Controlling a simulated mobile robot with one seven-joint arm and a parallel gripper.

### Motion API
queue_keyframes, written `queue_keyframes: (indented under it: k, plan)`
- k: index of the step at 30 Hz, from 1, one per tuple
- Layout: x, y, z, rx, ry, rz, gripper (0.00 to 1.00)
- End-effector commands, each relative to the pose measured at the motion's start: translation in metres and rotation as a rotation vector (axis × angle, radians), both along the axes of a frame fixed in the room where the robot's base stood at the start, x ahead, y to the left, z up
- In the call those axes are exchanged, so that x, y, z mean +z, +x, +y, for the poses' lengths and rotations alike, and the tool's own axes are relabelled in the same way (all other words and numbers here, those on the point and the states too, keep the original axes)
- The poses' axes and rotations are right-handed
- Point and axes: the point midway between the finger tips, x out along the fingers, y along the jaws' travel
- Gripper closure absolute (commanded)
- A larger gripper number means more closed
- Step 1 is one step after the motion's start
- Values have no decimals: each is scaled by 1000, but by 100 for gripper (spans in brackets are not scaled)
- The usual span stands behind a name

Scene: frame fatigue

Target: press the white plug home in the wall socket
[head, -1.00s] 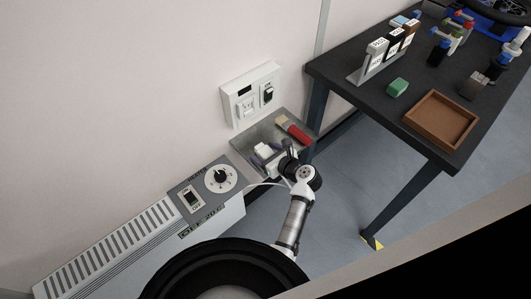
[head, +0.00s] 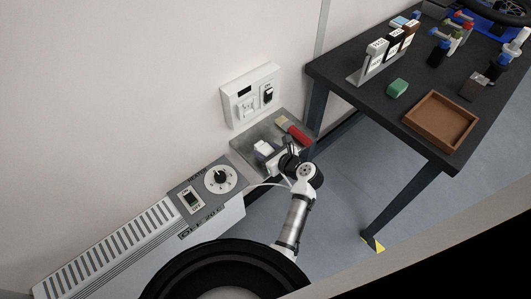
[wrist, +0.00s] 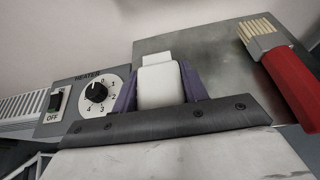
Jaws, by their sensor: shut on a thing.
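The white plug (wrist: 160,86) is held between the two purple-grey fingers of my gripper (wrist: 158,74) in the wrist view. In the head view the plug (head: 263,148) shows as a small white block over the grey metal shelf, apart from the wall socket. My gripper (head: 270,156) is shut on it, with the fingers partly hidden by the wrist. The wall socket (head: 246,107) is in the left part of a white wall panel, above and a little left of the plug. The plug's pins are not visible.
A black switch (head: 267,95) sits right of the socket. A red-handled brush (head: 294,130) lies on the metal shelf (head: 240,146), right of the gripper. A heater with a dial (head: 220,178) is at the left; a white cord (head: 262,184) runs near it. A dark table (head: 345,93) stands right.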

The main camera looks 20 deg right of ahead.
Motion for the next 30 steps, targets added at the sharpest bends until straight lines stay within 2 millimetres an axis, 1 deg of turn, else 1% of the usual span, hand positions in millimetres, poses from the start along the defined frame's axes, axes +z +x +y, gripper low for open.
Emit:
queue_keyframes:
  k: [1, 5, 6, 12, 15, 18, 21, 24, 30]
  plan:
    - [11, 1, 0, -1, -4, -5, 80]
    - [45, 1, -1, -1, -7, -7, 80]
    - [57, 1, -1, 1, -7, -8, 80]
    - [116, 1, 0, 0, -5, -7, 80]
    - [141, 1, -1, -1, -5, -6, 80]
    - [159, 0, 0, 0, -4, -5, 80]
    - [172, 1, 0, 1, -3, -4, 80]
    - [179, 0, 0, 0, -1, -3, 80]
    - [183, 0, 0, -1, -1, -1, 80]
